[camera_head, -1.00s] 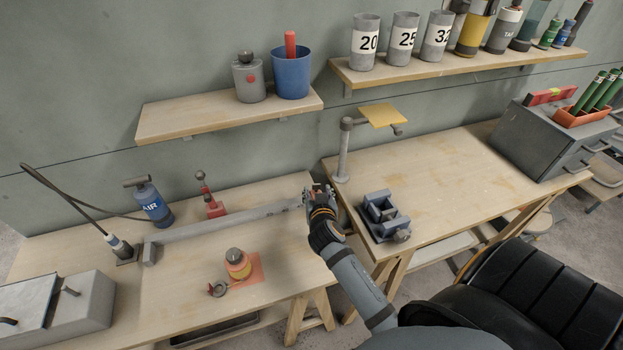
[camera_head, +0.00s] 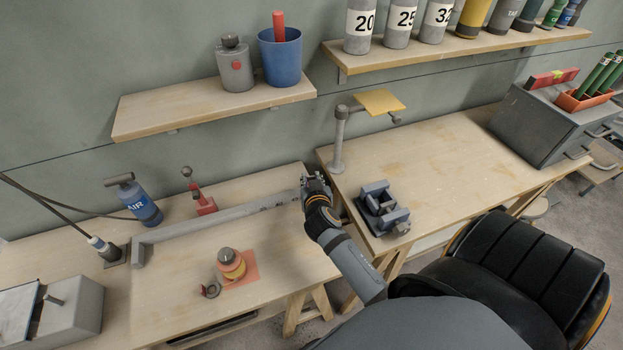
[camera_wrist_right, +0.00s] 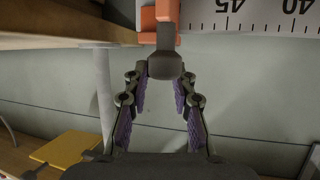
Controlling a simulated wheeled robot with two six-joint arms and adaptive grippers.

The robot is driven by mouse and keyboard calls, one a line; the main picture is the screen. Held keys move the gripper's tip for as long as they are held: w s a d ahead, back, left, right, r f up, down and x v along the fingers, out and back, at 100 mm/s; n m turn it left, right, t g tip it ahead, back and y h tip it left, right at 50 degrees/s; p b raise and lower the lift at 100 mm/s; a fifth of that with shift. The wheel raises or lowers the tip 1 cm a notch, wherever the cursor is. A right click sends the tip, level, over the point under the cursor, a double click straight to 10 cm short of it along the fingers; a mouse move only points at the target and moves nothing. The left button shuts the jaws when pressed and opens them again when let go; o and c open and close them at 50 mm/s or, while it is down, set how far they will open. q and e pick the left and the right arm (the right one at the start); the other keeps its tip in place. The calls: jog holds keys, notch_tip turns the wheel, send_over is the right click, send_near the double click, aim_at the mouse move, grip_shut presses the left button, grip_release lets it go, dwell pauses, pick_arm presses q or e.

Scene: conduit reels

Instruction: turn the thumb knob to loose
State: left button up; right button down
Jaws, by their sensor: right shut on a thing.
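The thumb knob (camera_wrist_right: 165,66) is a dark grey block at the lower end of a stem under an orange slide (camera_wrist_right: 160,14) in the right wrist view. A white scale (camera_wrist_right: 255,14) with black marks, 45 and 40, runs beside the slide. My right gripper (camera_wrist_right: 165,76) has its two purple-padded fingers on either side of the knob, closed on it at the fingertips. In the head view my right gripper (camera_head: 312,186) is at the right end of the long grey rail (camera_head: 215,225) on the left bench; the knob is too small to make out there. My left gripper is not in view.
A red clamp-like tool (camera_head: 203,203), a blue AIR pump (camera_head: 143,204) and an orange-banded pot (camera_head: 230,263) stand around the rail. A grey vise (camera_head: 385,212) and a post with a yellow plate (camera_head: 379,102) are on the right bench. A black chair (camera_head: 500,270) stands in front.

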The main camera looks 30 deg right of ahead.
jog(key=n+y+p, duration=0.2)
jog(key=p, duration=0.1)
jog(key=shift+s+d+r+t+y, duration=0.1)
jog(key=shift+d+r+t+y, duration=0.1)
jog(key=shift+r+t+y, duration=0.1)
jog(key=shift+f+n, duration=0.1)
jog(key=shift+n, duration=0.2)
jog(key=shift+d+f+y, duration=0.1)
jog(key=shift+y, duration=0.2)
jog(key=c, duration=1.1)
grip_release()
jog(key=shift+f, duration=0.1)
